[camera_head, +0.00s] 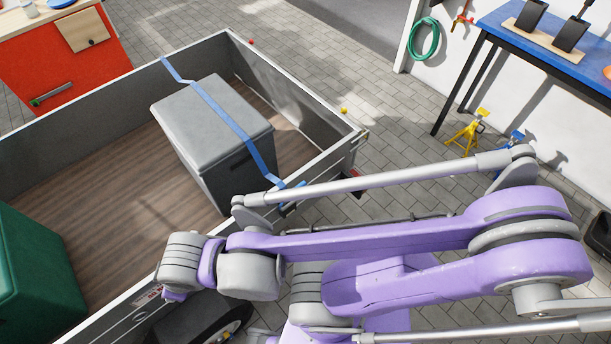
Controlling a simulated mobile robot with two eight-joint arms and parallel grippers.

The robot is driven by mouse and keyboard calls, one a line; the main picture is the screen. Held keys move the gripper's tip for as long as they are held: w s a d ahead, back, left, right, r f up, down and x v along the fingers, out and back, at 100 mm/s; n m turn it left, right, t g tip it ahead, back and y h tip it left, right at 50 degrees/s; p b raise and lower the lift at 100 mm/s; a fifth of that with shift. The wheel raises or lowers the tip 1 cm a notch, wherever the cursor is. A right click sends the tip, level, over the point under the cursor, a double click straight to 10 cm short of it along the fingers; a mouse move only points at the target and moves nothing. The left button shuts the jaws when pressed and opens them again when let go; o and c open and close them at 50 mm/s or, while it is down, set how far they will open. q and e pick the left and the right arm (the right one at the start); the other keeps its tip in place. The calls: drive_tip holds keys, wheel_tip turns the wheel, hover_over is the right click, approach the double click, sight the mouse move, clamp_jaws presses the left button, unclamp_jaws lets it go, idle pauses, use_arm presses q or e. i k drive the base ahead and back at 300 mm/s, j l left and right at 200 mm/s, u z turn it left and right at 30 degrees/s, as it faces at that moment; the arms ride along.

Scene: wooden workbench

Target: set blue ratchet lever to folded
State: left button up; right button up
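A blue strap (214,103) runs over the grey lidded box (215,110) in the trailer and down to the trailer's near right side wall. At its lower end a small blue and dark piece (291,208) shows just above my purple and grey arm. It may be part of the blue ratchet, but it is too small and too covered to tell the lever's position. My arm comes in from the right and crosses in front of that side of the trailer. No gripper fingers show; neither my left nor my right gripper is in view.
The grey-walled trailer (60,128) has a wooden floor and a green box (36,270) at left. A red cabinet (60,60) stands at upper left. A blue-topped bench (550,45), yellow jack stand (467,130) and green hose (424,38) are at right. Paved floor lies between.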

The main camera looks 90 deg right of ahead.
sight(303, 183)
drive_tip(key=k+l, duration=0.15)
drive_tip(key=l, duration=0.2)
drive_tip(key=k+l, duration=0.2)
drive_tip(key=l, duration=0.2)
drive_tip(key=k+l, duration=0.15)
drive_tip(key=l, duration=0.2)
drive_tip(key=k+l, duration=0.2)
drive_tip(key=l, duration=0.2)
drive_tip(key=k+l, duration=0.15)
drive_tip(key=l, duration=0.2)
drive_tip(key=k+l, duration=0.15)
drive_tip(key=l, duration=0.25)
drive_tip(key=k+l, duration=0.2)
drive_tip(key=l, duration=0.15)
drive_tip(key=k+j+z, duration=0.25)
drive_tip(key=j+z, duration=0.2)
drive_tip(key=k+j+z, duration=0.45)
drive_tip(key=i+l, duration=0.1)
